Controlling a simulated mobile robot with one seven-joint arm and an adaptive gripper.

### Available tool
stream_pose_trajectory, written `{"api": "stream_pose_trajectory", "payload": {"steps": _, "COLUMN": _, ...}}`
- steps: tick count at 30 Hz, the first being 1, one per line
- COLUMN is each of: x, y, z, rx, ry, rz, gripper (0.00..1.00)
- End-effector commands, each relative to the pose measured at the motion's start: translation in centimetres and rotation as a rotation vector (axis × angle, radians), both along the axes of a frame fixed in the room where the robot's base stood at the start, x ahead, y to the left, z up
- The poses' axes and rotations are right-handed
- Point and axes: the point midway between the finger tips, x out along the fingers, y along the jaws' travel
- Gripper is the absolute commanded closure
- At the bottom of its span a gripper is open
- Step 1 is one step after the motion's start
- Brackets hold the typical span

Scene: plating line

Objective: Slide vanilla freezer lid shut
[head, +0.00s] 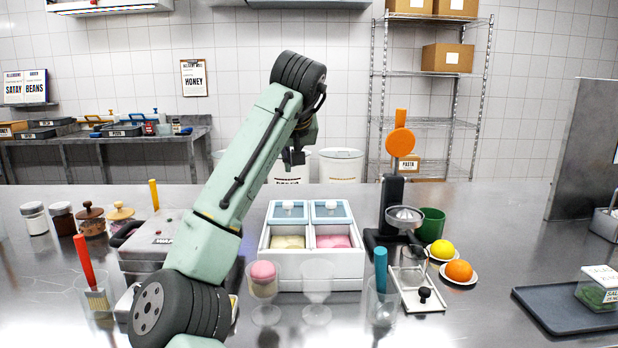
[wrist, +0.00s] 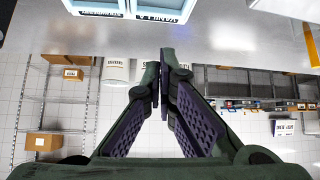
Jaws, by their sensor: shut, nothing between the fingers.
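The white ice-cream freezer (head: 318,272) stands on the steel counter with two compartments. The vanilla lid (head: 287,212), pale blue with a white knob, is slid to the back, so the cream-coloured vanilla (head: 287,242) shows in front of it. The matching right-hand lid (head: 331,212) is also back, with pink ice cream (head: 333,241) showing. In the wrist view the vanilla lid's label (wrist: 157,17) appears upside down at the top edge. My gripper (head: 293,160) is shut and empty, above and apart from the lids in the head view; its closed fingers show in the wrist view (wrist: 165,60).
A glass with a pink scoop (head: 263,278) and an empty glass (head: 317,290) stand before the freezer. A juice press (head: 391,205) stands close on its right. A grey metal appliance (head: 150,245) is at left, partly behind my arm. Bins (head: 341,165) stand beyond the counter.

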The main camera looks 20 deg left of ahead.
Motion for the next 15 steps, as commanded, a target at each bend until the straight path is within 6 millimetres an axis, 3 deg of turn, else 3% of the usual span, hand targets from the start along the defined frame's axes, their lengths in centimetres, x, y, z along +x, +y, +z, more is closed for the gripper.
{"api": "stream_pose_trajectory", "payload": {"steps": 5, "x": 0.0, "y": 0.6, "z": -0.9, "rx": -0.003, "ry": 0.044, "rz": 0.027, "gripper": 1.00}}
{"api": "stream_pose_trajectory", "payload": {"steps": 15, "x": 4.0, "y": 2.5, "z": -5.6, "rx": -0.003, "ry": 0.042, "rz": 0.024, "gripper": 1.00}}
